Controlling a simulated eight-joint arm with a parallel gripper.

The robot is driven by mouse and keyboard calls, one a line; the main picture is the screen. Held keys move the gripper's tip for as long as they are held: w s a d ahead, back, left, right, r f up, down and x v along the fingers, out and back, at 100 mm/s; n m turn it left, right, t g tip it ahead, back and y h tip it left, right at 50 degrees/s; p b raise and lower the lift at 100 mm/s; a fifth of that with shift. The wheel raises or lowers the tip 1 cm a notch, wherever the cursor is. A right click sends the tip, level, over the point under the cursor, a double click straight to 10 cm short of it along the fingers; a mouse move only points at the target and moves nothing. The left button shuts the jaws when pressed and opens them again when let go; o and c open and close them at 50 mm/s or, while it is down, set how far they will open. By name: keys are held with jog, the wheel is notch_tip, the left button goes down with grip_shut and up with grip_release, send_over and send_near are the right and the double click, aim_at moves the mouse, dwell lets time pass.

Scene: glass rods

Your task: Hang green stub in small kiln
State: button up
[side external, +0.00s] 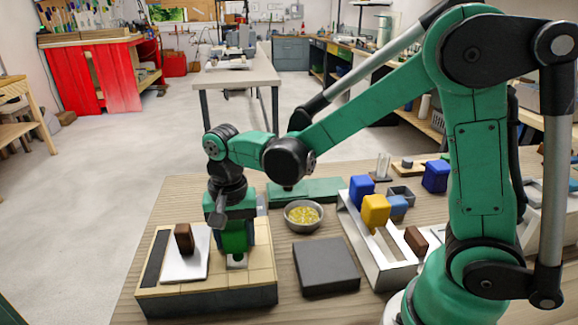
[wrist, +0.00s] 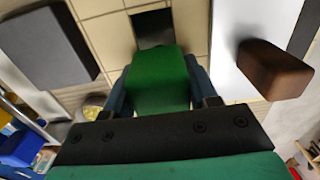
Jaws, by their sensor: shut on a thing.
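The green stub (side external: 235,238) is between the fingers of my gripper (side external: 233,228), which is shut on it. In the wrist view the stub (wrist: 158,82) fills the space between the dark blue fingers of my gripper (wrist: 158,90). The beige-tiled box (side external: 262,278) under my gripper appears to be the small kiln; its tiled top (wrist: 105,38) also shows in the wrist view. A dark square opening (wrist: 152,27) in those tiles shows just beyond the stub. I cannot tell whether the stub's lower end is inside the opening or above it.
A white plate (side external: 177,267) with an upright brown block (side external: 184,238) lies on the box, left of my gripper. A dark grey slab (side external: 326,266), a bowl of yellow bits (side external: 303,216) and a metal rack (side external: 391,270) with coloured blocks stand to the right.

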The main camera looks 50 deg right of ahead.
jog(key=o, duration=1.3)
jog(key=shift+o, duration=0.2)
jog(key=shift+r, duration=0.1)
notch_tip(320, 180, up, 5)
jog(key=shift+r, duration=0.1)
jog(key=shift+s+d+r, duration=0.2)
jog(key=shift+r, duration=0.1)
jog(key=s+d+r+n+t, duration=0.1)
jog(key=s+d+n+t, duration=0.4)
jog(key=n+t, duration=0.2)
jog(key=shift+s+n, duration=0.15)
jog(key=shift+n, duration=0.85)
